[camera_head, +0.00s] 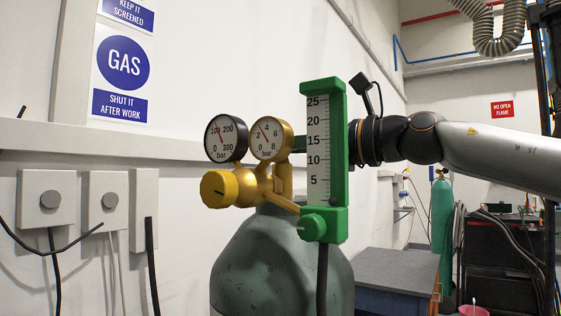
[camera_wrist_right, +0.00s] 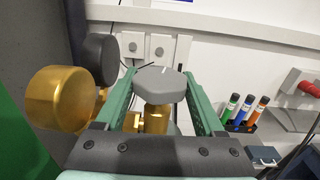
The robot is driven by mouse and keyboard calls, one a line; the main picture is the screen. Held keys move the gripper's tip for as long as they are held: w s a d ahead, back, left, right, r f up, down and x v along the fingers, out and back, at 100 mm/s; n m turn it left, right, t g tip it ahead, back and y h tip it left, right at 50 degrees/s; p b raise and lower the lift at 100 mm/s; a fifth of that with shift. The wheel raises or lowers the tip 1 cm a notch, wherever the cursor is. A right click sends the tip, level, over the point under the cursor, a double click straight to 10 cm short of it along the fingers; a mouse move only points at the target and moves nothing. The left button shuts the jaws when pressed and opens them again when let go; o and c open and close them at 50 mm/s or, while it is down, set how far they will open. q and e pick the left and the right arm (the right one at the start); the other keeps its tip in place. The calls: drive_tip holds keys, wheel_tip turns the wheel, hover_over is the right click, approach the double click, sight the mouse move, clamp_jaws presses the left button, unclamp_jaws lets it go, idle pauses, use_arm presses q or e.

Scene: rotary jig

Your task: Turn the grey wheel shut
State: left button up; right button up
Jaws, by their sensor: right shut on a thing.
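The grey wheel (camera_wrist_right: 160,84) is a faceted knob with a short white mark on its top, on a brass valve stem (camera_wrist_right: 156,119). My right gripper (camera_wrist_right: 160,78) has its two green fingers on either side of the wheel, shut on it. In the head view my right arm comes in from the right, and its wrist ends behind the green flow meter (camera_head: 319,150). The wheel and most of the fingers are hidden there behind the meter. The valve sits above the grey-green gas cylinder (camera_head: 270,268). My left gripper is in neither view.
Wall boxes (camera_head: 46,205) are at left.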

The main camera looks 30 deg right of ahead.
drive_tip(key=shift+f+m+t+h+b, duration=0.1)
drive_tip(key=shift+m+t+h+b, duration=0.25)
drive_tip(key=shift+m+h, duration=0.5)
drive_tip(key=shift+h, duration=0.45)
drive_tip(key=o, duration=1.4)
drive_tip(key=shift+c, duration=0.2)
drive_tip(key=shift+y, duration=0.3)
